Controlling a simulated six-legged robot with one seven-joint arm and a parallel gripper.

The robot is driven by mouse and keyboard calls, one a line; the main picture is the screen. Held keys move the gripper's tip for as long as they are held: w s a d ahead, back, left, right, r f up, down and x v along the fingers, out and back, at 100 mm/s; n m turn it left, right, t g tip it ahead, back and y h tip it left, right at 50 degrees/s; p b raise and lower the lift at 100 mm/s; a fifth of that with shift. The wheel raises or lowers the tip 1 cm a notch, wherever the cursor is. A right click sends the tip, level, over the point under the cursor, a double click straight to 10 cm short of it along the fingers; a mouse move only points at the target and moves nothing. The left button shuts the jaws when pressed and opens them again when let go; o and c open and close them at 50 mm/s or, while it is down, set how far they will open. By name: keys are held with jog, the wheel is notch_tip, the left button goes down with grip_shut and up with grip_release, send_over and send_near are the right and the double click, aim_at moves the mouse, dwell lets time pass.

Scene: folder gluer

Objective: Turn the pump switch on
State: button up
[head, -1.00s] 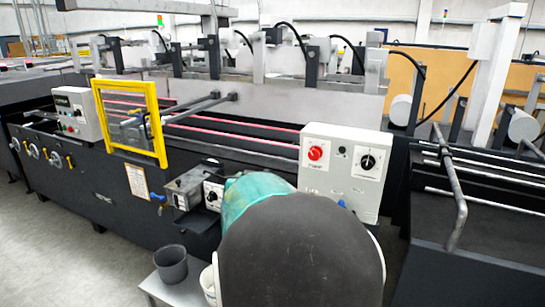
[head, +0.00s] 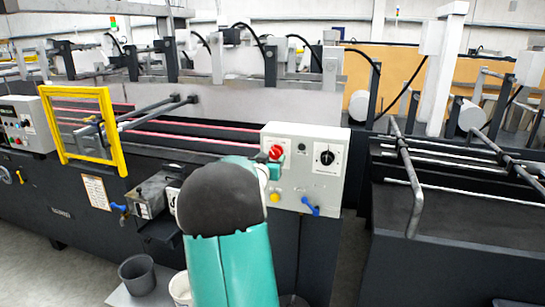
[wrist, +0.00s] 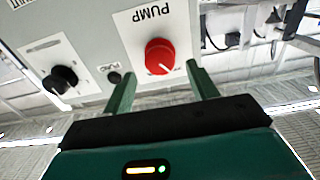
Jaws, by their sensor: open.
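The pump switch is a round red knob (wrist: 160,57) under the printed word PUMP in the wrist view, where the lettering is upside down. A pale mark shows on its lower right edge. It also shows in the head view as a red knob (head: 276,152) on the upper left of the white control box (head: 308,186). My gripper (wrist: 162,68) is open, with its green fingers on either side of the knob's near end in the wrist view. I cannot tell whether they touch it. In the head view my arm hides most of the gripper.
A black knob (head: 327,157) sits right of the red one, with a small black button (head: 301,147) between. A yellow button (head: 274,197) and a blue lever (head: 310,206) are below. A yellow frame (head: 123,168) stands left. Grey and white buckets (head: 137,275) stand low in front.

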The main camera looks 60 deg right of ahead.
aim_at(275, 152)
jog(key=shift+w+d, duration=0.2)
jog(key=shift+d, duration=1)
jog(key=c, duration=1)
jog(key=shift+o, duration=0.2)
jog(key=shift+m, duration=0.4)
jog(key=m, duration=0.6)
jog(key=shift+s, duration=0.15)
jog(key=m, duration=0.7)
jog(key=shift+f, duration=0.15)
